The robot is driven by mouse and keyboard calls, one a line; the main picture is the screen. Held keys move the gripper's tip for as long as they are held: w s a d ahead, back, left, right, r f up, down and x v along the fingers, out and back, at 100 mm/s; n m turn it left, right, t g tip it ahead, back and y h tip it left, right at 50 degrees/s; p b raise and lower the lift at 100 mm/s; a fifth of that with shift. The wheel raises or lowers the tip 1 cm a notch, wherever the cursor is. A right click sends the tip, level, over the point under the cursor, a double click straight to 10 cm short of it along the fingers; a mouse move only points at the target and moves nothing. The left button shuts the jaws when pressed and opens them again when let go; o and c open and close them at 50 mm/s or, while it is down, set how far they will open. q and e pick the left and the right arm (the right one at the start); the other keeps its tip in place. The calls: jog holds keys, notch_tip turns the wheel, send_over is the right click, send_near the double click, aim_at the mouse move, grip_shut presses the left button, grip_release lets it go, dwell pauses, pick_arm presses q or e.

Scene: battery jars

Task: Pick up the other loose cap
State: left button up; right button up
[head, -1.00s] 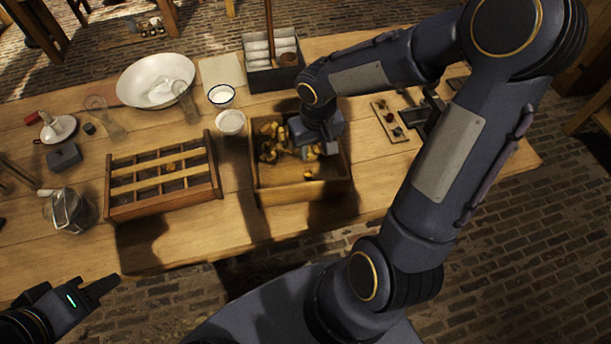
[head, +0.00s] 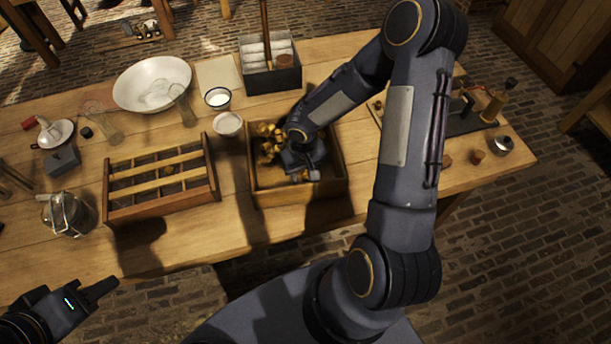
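The open wooden box (head: 300,195) stands mid-table and holds a heap of brass-coloured pieces (head: 268,140) at its back left. A small brass-coloured piece (head: 314,175), perhaps a loose cap, shows at the front of the box, right beside my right gripper's fingers. My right gripper (head: 303,177) points down into the box; its hand and arm hide part of the inside. I cannot tell whether its fingers are apart or closed on anything. My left gripper (head: 102,288) is off the table's front edge at the lower left, with its finger gap not clear.
A divided wooden rack (head: 160,208) stands left of the box, with a small piece (head: 168,169) in it. A small white bowl (head: 228,124), a rimmed cup (head: 217,97) and a large white basin (head: 135,88) stand behind. A glass jar (head: 66,213) is at the left.

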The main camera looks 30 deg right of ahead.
jog(key=shift+c, duration=0.5)
jog(key=c, duration=0.7)
